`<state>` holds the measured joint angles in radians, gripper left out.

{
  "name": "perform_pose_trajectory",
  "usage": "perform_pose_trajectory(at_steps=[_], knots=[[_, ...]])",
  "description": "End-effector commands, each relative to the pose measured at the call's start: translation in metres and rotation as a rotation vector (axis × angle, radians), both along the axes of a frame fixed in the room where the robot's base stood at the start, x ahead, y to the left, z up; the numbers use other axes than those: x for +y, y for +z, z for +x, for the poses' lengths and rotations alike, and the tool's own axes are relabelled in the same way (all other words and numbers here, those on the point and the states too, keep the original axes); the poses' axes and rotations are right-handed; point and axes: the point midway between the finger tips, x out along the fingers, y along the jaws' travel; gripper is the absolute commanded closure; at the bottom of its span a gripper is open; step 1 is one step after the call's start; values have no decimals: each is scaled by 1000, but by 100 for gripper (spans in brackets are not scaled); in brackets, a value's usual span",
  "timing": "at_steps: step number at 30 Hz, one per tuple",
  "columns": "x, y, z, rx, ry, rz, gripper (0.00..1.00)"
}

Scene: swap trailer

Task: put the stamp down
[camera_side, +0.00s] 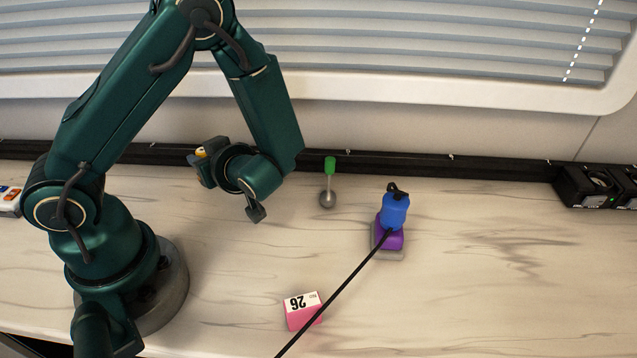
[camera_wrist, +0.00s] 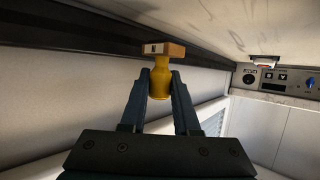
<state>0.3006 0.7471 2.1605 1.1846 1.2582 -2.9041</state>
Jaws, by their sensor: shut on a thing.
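The stamp (camera_wrist: 159,83) has a yellow handle and a flat, orange-brown block at its end. In the wrist view, the two dark fingers of my gripper (camera_wrist: 161,86) are shut on the yellow handle, with the block beyond the fingertips. In the side view, my gripper (camera_side: 203,160) is at the left near the back wall, and only a small yellow part of the stamp (camera_side: 201,152) shows there. The stamp appears held above the table, but its exact height is hard to tell.
A pink box (camera_side: 302,315) lies in front. Black units (camera_side: 590,186) stand far right.

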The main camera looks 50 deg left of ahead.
Motion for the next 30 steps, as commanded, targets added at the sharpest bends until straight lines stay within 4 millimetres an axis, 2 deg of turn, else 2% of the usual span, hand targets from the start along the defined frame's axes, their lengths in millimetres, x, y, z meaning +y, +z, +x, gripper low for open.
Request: perform_pose_trajectory(at_steps=[8,17,18,19,20,30], knots=[[0,-29,0,5,-1,0,100],[0,-33,0,3,-1,-1,100],[0,-33,0,3,-1,-1,55],[0,-33,0,3,-1,-1,44],[0,-33,0,3,-1,-1,40],[-2,-32,1,1,-2,-1,40]])
